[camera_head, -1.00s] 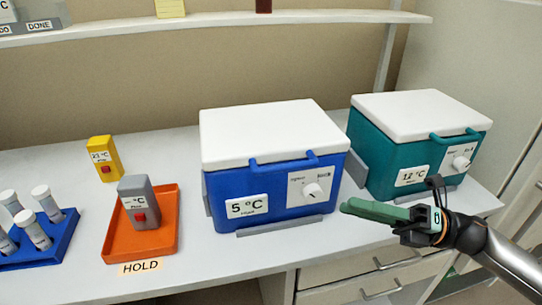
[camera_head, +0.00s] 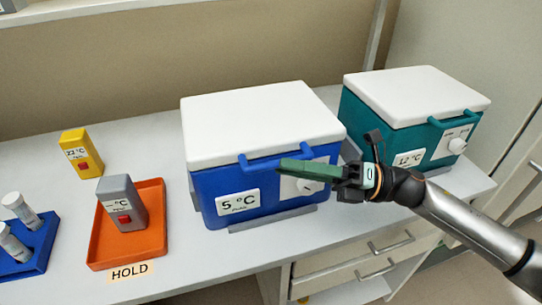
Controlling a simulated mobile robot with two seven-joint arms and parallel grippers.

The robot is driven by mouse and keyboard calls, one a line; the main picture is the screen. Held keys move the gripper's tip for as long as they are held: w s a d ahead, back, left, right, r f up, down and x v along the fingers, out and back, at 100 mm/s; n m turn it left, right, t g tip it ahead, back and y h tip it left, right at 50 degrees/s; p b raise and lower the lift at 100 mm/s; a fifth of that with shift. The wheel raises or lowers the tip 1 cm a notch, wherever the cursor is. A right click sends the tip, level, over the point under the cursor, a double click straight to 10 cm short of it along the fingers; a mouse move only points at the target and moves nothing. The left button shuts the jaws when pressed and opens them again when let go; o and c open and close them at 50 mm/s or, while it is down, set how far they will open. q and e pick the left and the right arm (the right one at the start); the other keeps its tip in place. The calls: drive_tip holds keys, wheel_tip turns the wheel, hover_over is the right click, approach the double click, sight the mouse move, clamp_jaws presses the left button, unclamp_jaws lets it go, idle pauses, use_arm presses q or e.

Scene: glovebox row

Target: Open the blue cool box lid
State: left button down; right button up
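The blue cool box (camera_head: 213,182) stands on the bench, marked 5 °C, with a dial on its front. Its white lid (camera_head: 260,118) lies flat and closed. A blue handle (camera_head: 262,163) runs along the lid's front edge. My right gripper (camera_head: 284,167) comes in from the right, its green fingers pointing left across the box front, just below and in front of the handle. The fingers overlap in this view, so their gap is hidden. I cannot tell whether they touch the handle. My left gripper is not in view.
A teal cool box (camera_head: 385,115) with a closed white lid, marked 12 °C, stands to the right. On the left are an orange tray (camera_head: 150,243) with a grey device (camera_head: 122,202), a yellow device (camera_head: 80,152) and a blue tube rack (camera_head: 40,258). Drawers (camera_head: 350,268) are below.

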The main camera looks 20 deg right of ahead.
sight(271, 164)
drive_tip(key=shift+p+x, duration=0.4)
drive_tip(key=shift+x, duration=1.7)
drive_tip(key=shift+c, duration=0.2)
clamp_jaws()
